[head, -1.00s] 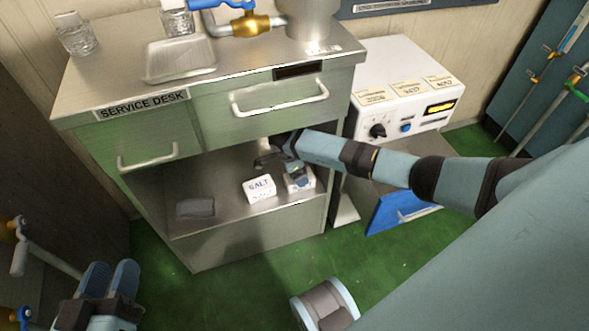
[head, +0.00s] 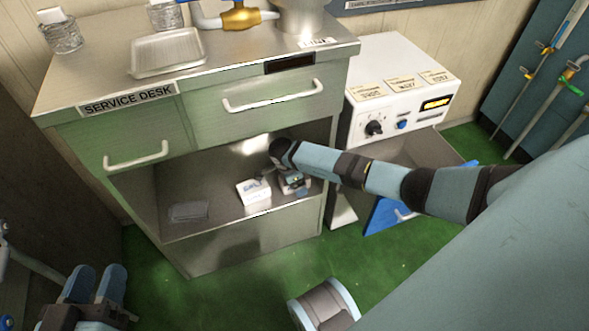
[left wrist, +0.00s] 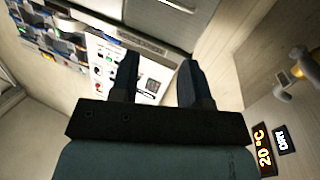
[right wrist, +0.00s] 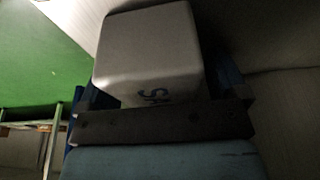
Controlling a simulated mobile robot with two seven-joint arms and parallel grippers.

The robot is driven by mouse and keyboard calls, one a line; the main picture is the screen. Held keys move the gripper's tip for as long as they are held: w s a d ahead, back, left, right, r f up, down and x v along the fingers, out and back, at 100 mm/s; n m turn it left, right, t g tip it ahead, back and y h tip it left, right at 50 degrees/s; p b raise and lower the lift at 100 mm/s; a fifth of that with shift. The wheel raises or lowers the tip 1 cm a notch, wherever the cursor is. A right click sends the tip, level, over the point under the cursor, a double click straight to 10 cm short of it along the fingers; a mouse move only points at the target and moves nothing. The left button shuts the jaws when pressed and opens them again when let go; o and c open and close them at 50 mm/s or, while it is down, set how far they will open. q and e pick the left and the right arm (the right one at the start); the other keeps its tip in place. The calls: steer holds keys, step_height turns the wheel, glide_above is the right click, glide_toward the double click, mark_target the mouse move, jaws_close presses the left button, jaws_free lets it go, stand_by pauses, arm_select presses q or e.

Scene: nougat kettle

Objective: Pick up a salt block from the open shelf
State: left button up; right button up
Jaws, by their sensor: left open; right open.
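A white salt block (head: 253,192) sits on the open shelf (head: 225,212) under the desk. My right gripper reaches down into the shelf from the right. In the right wrist view a white block (right wrist: 150,50) with dark lettering stands between the open fingers; I cannot tell whether they touch it. My left gripper (head: 97,283) is open and empty at the lower left, away from the shelf; its two fingers show in the left wrist view (left wrist: 158,82).
A grey object (head: 188,211) lies at the shelf's left. The drawer (head: 265,102) is above the shelf opening.

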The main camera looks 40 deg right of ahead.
steer(key=shift+c, duration=0.4)
steer(key=c, duration=1.1)
steer(key=shift+c, duration=0.7)
steer(key=shift+r, duration=0.1)
